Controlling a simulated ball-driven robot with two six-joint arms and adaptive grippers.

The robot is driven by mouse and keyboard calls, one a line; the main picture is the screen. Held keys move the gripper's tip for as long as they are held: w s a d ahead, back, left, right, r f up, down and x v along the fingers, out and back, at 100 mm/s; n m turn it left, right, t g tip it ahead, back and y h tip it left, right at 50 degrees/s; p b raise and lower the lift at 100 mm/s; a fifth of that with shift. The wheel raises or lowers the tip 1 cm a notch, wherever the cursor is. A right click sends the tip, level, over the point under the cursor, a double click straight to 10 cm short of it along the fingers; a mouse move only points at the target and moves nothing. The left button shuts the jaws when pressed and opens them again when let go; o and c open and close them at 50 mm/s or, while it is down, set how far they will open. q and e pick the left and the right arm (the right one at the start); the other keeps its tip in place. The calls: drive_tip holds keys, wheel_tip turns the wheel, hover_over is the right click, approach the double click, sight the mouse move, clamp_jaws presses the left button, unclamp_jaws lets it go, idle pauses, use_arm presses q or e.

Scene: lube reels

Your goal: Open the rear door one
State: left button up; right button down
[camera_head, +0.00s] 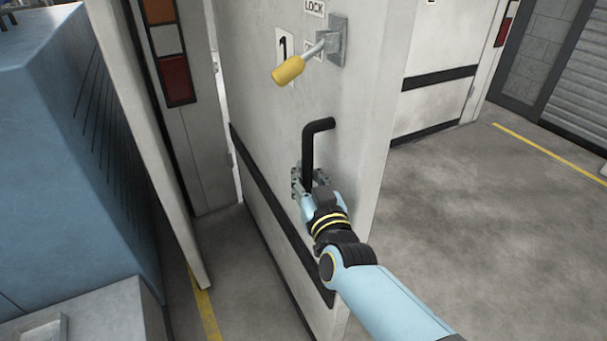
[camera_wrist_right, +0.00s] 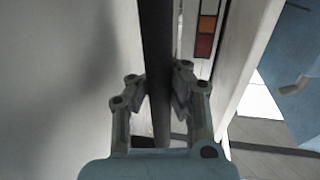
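The rear door (camera_head: 255,110), a white panel labelled 1, stands ajar, swung out from the frame with the tail lights. Its black bent handle (camera_head: 307,150) sticks out from the panel. My right gripper (camera_head: 308,181) is at the lower part of the handle, and its fingers hide that part. In the right wrist view the gripper (camera_wrist_right: 160,95) has one finger on each side of the handle (camera_wrist_right: 157,45), closed on it. The lock lever (camera_head: 290,69) with a yellow grip sits above the handle, angled down to the left. My left gripper is not in view.
Orange and red tail lights (camera_head: 175,80) are on the frame left of the door. A blue machine (camera_head: 70,150) fills the left side. Another white door panel (camera_head: 440,75) is behind at the right. Grey floor (camera_head: 500,230) is clear at the right.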

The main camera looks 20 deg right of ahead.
drive_tip(key=shift+s+f, duration=0.35)
drive_tip(key=shift+f, duration=0.1)
drive_tip(key=c, duration=1.5)
unclamp_jaws()
drive_tip(key=shift+s+d+r, duration=0.1)
drive_tip(key=shift+s+r, duration=0.25)
drive_tip(key=shift+s, duration=0.2)
drive_tip(key=shift+o, duration=1.7)
drive_tip(key=shift+w, duration=0.35)
drive_tip(key=shift+r, duration=0.1)
